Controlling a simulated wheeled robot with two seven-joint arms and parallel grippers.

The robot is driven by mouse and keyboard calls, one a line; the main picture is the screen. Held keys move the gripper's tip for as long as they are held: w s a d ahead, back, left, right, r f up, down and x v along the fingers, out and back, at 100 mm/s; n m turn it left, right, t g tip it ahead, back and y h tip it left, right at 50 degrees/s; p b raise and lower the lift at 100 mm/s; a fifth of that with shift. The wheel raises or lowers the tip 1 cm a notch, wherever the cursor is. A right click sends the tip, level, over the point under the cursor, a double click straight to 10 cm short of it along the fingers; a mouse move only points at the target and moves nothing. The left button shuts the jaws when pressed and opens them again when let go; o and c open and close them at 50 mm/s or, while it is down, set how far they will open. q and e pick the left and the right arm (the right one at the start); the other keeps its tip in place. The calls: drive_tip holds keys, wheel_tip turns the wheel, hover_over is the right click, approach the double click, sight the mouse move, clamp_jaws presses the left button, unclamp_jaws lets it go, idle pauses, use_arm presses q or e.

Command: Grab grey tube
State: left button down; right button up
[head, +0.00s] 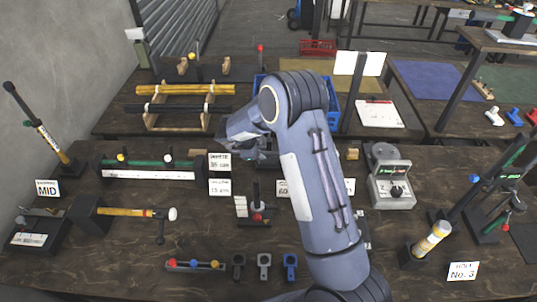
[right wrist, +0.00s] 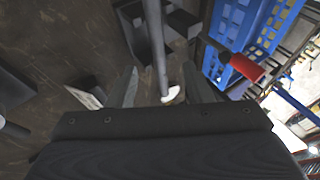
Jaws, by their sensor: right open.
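My right gripper (head: 258,154) is open over the middle of the near table, and my own arm hides much of the area around it. In the right wrist view the open fingers (right wrist: 161,84) stand on either side of a slim grey tube (right wrist: 158,45) with a white piece at its lower end. The tube runs down the picture between the fingers, with a gap visible beside it. I cannot tell whether it touches either finger. I cannot clearly make out this tube in the head view. My left gripper is out of view.
A rack (head: 150,117) at the back left holds a yellow tube (head: 185,89) and a black tube (head: 180,107). A blue crate (head: 333,110) stands behind my arm. A red-tipped handle (right wrist: 240,66) is right of the fingers. A grey device (head: 390,185) with a dial stands to the right.

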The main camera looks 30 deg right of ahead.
sight(268, 154)
drive_tip(key=b+x, duration=0.3)
drive_tip(key=x, duration=0.1)
drive_tip(key=a+b+x, duration=0.1)
drive_tip(key=b+x, duration=0.1)
drive_tip(key=x, duration=0.1)
drive_tip(key=shift+w+a+f+b, duration=0.1)
drive_tip(key=shift+f+b, duration=0.2)
drive_tip(key=shift+w+d+f, duration=0.2)
drive_tip(key=shift+d, duration=0.1)
drive_tip(key=shift+r, duration=0.1)
clamp_jaws()
